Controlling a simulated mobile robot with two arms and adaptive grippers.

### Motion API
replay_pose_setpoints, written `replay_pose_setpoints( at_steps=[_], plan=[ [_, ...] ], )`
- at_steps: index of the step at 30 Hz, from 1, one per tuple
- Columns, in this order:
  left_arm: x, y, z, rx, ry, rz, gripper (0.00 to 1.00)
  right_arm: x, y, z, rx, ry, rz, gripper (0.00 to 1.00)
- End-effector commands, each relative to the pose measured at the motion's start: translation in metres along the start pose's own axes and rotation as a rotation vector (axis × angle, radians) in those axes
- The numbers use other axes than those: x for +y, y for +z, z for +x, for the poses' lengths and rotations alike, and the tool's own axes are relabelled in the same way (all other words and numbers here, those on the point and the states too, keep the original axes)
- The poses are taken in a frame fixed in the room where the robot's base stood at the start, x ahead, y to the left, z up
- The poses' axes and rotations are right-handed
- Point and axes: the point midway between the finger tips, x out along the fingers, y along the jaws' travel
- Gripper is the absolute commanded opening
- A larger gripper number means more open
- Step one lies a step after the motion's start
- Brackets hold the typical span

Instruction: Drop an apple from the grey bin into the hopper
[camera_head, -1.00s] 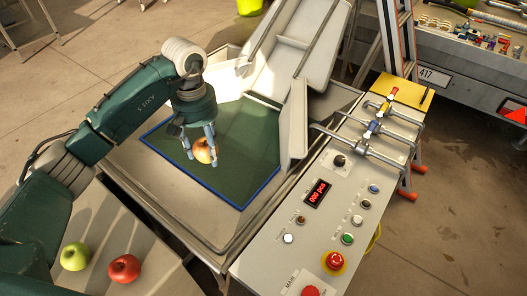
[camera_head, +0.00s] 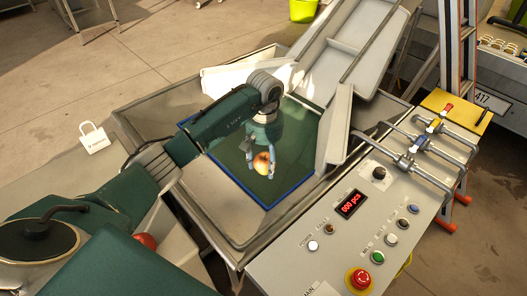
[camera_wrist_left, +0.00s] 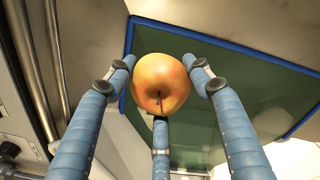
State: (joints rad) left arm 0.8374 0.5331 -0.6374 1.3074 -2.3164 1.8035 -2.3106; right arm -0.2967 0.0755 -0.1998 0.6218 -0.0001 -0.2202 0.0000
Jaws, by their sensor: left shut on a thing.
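My left gripper (camera_head: 259,170) is shut on a yellow-red apple (camera_head: 262,161). It holds the apple over the green panel with a blue edge (camera_head: 230,152) inside the grey metal hopper (camera_head: 150,118). In the left wrist view the apple (camera_wrist_left: 161,84) sits between the blue fingers of the gripper (camera_wrist_left: 160,88), its stem end facing the camera. The green panel (camera_wrist_left: 250,95) shows behind it. A red apple (camera_head: 146,240) lies in the grey bin (camera_head: 182,257), mostly hidden behind my left arm. My right gripper is not in view.
A control panel (camera_head: 330,255) with a red display, several buttons and a red emergency stop (camera_head: 360,281) stands right of the hopper. A pale chute (camera_head: 345,45) rises behind it. Metal rods and clamps (camera_head: 410,150) stand at the right.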

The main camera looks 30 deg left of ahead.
Motion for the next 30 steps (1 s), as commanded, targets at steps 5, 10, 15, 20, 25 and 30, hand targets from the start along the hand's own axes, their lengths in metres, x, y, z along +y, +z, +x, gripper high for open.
replay_pose_setpoints(
  at_steps=[5,10,15,20,25,30],
  plan=[
    [0.001,0.000,0.005,0.001,0.002,0.000,0.21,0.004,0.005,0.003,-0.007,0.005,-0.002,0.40],
    [0.000,0.000,0.005,0.001,0.001,0.000,0.21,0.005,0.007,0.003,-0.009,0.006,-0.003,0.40],
    [0.000,0.000,0.005,0.001,0.001,0.000,0.73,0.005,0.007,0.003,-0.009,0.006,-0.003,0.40],
    [0.000,0.000,0.005,0.001,0.001,0.000,0.73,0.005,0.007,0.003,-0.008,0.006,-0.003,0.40],
    [0.000,-0.001,0.003,0.002,0.000,0.000,0.73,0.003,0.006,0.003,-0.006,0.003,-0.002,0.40],
    [0.000,-0.002,-0.019,0.006,0.001,0.001,0.73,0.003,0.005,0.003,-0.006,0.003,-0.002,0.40]
  ],
)
